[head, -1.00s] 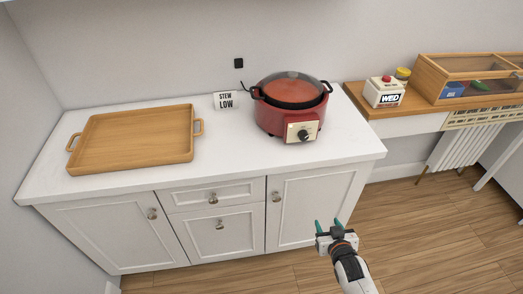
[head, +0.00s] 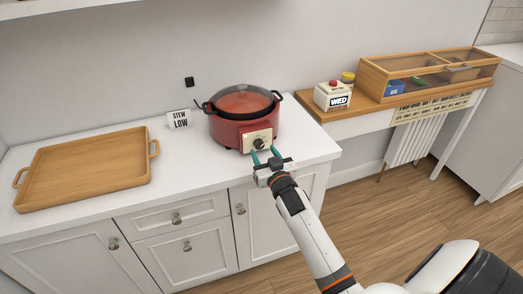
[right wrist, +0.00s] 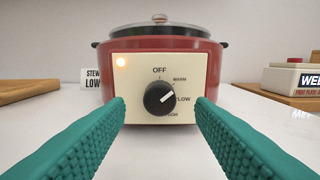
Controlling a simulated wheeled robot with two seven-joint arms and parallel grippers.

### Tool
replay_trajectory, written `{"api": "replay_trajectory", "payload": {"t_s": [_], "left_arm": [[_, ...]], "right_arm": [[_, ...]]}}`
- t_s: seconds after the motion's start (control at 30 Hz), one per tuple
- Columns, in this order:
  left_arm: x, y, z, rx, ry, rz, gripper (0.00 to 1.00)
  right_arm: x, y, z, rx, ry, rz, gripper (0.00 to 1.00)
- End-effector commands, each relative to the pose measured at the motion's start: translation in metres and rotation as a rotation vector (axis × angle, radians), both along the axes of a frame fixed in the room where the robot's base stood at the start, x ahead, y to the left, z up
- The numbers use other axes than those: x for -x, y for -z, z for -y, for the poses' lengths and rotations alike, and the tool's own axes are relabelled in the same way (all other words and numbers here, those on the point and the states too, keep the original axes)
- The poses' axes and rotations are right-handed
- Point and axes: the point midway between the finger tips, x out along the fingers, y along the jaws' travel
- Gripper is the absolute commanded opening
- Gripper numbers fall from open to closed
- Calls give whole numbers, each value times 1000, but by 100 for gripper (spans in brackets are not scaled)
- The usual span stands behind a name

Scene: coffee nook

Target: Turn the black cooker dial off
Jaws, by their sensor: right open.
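The red cooker (head: 228,133) stands on the white counter with its glass lid on. Its black dial (head: 259,144) sits on a cream panel on the front. My right gripper (head: 267,156) is open just in front of the panel. Its teal fingers (right wrist: 160,125) lie to either side of the dial in the wrist view, apart from it. My left gripper is not in view.
A sign (head: 179,119) reading STEW LOW stands left of the cooker. A wooden tray (head: 88,168) lies at the counter's left. A white WED box (head: 333,97) and a wooden case (head: 428,77) are on the wooden shelf to the right.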

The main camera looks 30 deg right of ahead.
Motion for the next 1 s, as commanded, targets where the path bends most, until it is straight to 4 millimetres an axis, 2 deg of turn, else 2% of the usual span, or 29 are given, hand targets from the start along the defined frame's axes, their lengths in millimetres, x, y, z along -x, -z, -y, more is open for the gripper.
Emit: {"api": "replay_trajectory", "payload": {"t_s": [0.1,0.2,0.53,0.8,1.0], "left_arm": [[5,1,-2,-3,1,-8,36],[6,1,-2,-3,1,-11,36],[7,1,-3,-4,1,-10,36],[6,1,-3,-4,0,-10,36],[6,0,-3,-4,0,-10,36]], "right_arm": [[-15,0,3,1,-1,1,49],[-21,0,5,1,-1,1,49],[-24,0,5,1,-1,-1,49],[-24,1,5,0,-1,-1,5],[-24,0,5,12,-1,-4,5]]}}
